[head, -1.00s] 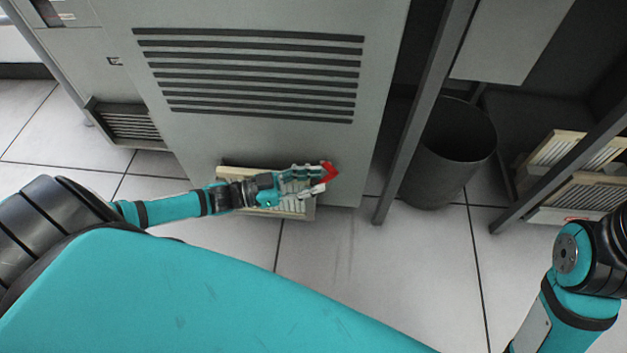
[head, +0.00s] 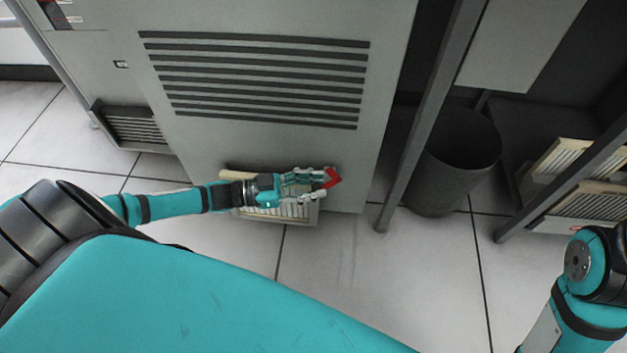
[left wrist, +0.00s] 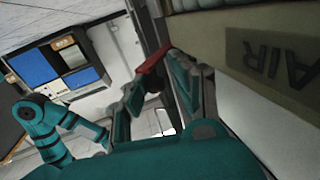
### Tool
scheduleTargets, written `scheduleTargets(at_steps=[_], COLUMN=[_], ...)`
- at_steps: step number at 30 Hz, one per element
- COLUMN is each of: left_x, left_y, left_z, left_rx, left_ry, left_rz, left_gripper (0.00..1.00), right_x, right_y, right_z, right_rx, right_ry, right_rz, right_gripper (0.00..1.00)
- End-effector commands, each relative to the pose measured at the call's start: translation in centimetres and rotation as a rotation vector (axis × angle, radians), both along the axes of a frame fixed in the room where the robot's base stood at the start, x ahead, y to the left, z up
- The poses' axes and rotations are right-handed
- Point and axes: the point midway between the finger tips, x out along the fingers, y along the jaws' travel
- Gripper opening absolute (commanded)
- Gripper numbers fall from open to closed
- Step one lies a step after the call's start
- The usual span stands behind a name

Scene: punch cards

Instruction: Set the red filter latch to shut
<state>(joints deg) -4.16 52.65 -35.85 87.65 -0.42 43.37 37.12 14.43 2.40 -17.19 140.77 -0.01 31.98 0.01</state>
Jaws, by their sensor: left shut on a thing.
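The red filter latch (head: 332,179) sits at the right end of the pale filter (head: 283,214), low on the grey cabinet's front. My left gripper (head: 324,180) reaches in from the left across the filter, and its fingers are shut on the latch. In the left wrist view the red latch (left wrist: 152,60) shows at the fingertips (left wrist: 154,84), beside the filter's frame (left wrist: 262,52) marked "AIR". The fingers hide part of the latch. In the head view my right arm shows at the lower right; its gripper is out of frame.
The grey cabinet (head: 265,145) with dark vent slots stands behind the filter. A dark bin (head: 455,165) stands to the right, past a grey post (head: 428,110). More pale filters (head: 580,185) lie at the far right. The tiled floor (head: 350,260) in front is clear.

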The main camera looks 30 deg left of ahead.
Motion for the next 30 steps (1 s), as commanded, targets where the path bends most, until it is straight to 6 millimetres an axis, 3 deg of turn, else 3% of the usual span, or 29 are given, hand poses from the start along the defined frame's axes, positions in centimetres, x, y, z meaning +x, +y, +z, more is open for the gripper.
scheduleTargets(at_steps=[23,24,27,30], left_x=[-0.43,-0.43,-0.35,-0.26], left_y=[-0.65,-0.65,-0.51,-0.37], left_z=[0.03,0.04,0.02,0.01], left_rx=[-0.013,-0.013,-0.01,-0.007], left_ry=[0.002,0.002,0.001,0.001], left_rz=[-0.017,-0.017,-0.014,-0.011], left_gripper=[0.0,0.29,0.42,0.44], right_x=[0.09,0.11,0.15,0.16], right_y=[0.01,0.01,0.0,0.01], right_z=[-0.17,-0.2,-0.24,-0.26], right_rx=[-0.001,-0.001,-0.001,-0.001], right_ry=[0.007,0.008,0.01,0.011], right_rz=[-0.001,-0.001,0.0,0.0], right_gripper=[0.44,0.44,0.44,0.44])
